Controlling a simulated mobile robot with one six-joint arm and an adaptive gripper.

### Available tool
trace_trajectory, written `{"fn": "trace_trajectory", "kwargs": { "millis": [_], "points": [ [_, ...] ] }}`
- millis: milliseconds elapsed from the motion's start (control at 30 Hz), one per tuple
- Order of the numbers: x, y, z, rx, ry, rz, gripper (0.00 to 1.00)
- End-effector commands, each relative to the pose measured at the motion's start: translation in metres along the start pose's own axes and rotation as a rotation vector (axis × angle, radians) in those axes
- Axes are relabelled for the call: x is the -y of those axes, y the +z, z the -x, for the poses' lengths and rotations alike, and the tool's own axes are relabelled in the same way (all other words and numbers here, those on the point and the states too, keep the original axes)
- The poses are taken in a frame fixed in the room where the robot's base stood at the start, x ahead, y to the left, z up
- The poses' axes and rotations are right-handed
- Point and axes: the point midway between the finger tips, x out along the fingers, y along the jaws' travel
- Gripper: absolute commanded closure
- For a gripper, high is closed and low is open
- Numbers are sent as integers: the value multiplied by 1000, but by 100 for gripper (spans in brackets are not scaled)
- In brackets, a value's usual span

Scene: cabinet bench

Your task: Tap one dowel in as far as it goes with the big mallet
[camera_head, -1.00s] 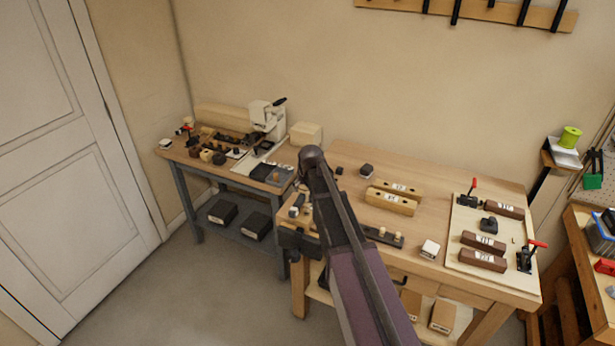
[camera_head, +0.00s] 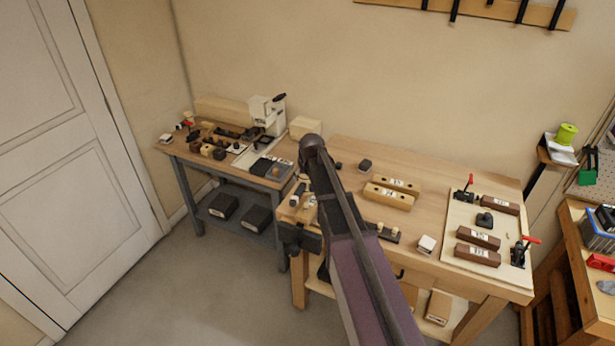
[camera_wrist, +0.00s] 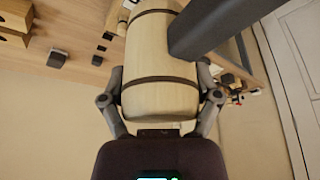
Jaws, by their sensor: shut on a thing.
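My gripper (camera_wrist: 162,92) is shut on a large barrel-shaped wooden piece with two dark bands, which looks like the head of the big mallet (camera_wrist: 160,62). A finger presses on each side of it. A dark grey bar crosses its upper right; I cannot tell whether this is its handle. In the head view my arm hides the gripper and the mallet. Two pale wooden blocks (camera_head: 388,197) with dark spots on top lie mid-bench. A dark strip with small pale pegs (camera_head: 384,232) lies nearer the front, partly behind my arm. I cannot make out which dowel stands proud.
Brown blocks (camera_head: 478,238) and red-handled clamps (camera_head: 520,250) sit on a pale board at the bench's right. A small white-topped block (camera_head: 426,244) lies near the front edge. A second bench (camera_head: 187,156) at the left holds a press (camera_head: 267,114) and many small parts.

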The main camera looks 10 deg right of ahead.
Motion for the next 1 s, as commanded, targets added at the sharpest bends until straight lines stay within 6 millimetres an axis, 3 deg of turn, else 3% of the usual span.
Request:
{"fn": "trace_trajectory", "kwargs": {
  "millis": [600, 1000],
  "points": [
    [1, 16, -38, 0, -1, 1, 80],
    [2, 17, -42, 0, -1, 2, 80]
  ]
}}
